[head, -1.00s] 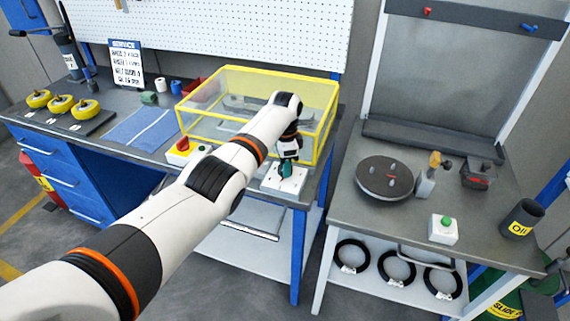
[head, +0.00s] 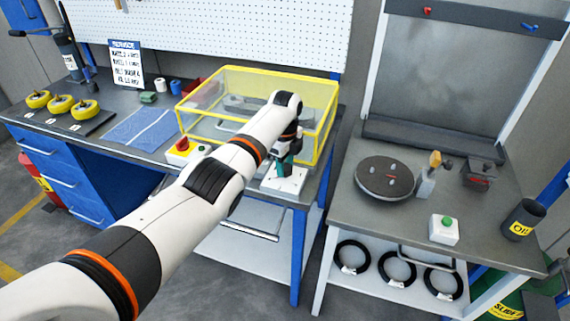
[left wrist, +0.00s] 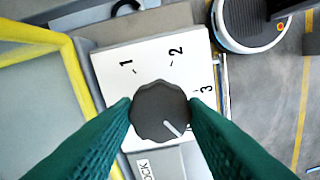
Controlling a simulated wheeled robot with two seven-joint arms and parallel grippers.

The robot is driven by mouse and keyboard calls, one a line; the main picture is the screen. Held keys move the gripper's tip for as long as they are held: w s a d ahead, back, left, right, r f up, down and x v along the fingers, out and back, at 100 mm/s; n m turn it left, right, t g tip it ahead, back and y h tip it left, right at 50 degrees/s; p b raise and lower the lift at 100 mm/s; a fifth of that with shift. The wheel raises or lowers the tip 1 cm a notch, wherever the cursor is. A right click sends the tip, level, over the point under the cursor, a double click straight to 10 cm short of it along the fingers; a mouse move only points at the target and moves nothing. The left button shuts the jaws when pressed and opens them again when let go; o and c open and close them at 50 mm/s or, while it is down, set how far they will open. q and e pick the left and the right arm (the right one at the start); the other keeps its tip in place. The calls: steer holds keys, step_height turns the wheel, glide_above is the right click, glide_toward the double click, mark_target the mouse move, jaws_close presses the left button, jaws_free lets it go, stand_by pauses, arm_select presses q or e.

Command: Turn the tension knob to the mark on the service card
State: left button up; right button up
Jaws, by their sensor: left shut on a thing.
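The tension knob (left wrist: 158,105) is dark and round, on a white panel (left wrist: 110,60) with marks 1, 2 and 3. Its white pointer line points to the lower right in the left wrist view, away from the 2 and below the 3. My left gripper (left wrist: 160,112) is shut on the knob, one green finger on each side. In the head view my left gripper (head: 284,164) reaches down to the white box (head: 283,183) that carries the knob. The service card (head: 127,63) stands at the back of the bench, its lines too small to read surely. My right gripper is out of view.
A yellow-framed clear cover (head: 322,110) stands right behind the knob box. A red-and-yellow switch box (head: 182,148) is to its left. A side table with a dark disc (head: 385,180) is to the right, across a gap.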

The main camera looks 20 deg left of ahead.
arm_select(q)
steer(key=shift+m, duration=0.3)
steer(key=o, duration=1)
step_height(320, 180, up, 12)
steer(key=shift+r+b, duration=0.1)
steer(key=shift+b, duration=1.05)
